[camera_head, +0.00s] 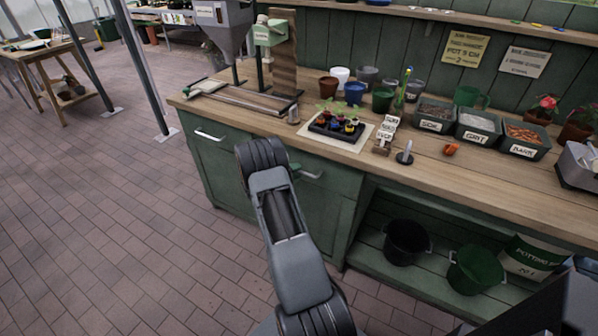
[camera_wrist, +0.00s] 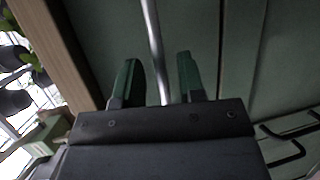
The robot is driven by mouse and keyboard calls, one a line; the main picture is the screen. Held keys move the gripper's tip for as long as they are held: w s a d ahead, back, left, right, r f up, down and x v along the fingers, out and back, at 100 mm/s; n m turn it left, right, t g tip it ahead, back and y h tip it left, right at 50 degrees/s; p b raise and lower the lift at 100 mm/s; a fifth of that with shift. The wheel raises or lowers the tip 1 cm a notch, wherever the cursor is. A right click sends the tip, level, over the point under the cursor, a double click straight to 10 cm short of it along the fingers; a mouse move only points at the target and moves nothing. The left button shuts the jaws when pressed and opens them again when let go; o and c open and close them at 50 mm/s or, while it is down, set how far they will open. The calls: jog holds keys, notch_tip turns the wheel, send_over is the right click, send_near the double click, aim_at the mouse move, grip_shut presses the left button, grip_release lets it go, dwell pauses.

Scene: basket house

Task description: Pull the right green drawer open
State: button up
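The right green drawer (camera_head: 335,185) is in the bench front under the worktop and looks shut. Its metal bar handle (camera_head: 312,174) shows just right of my arm. In the wrist view the handle (camera_wrist: 152,35) runs down between my gripper's two green fingers (camera_wrist: 160,80). The fingers stand apart, with a gap visible on each side of the bar, so my gripper is open around it. In the head view my forearm hides most of my gripper; a bit of green finger (camera_head: 295,167) shows at the handle's left end.
The left drawer (camera_head: 215,155) with its own handle is beside it. The wooden worktop (camera_head: 340,165) above holds a seedling tray, pots and labelled bins. An open shelf with a black bucket (camera_head: 406,243) and a green bucket (camera_head: 474,270) lies right. Brick floor (camera_head: 150,240) is clear at left.

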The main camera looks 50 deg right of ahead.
jog(key=shift+x, duration=1)
grip_shut()
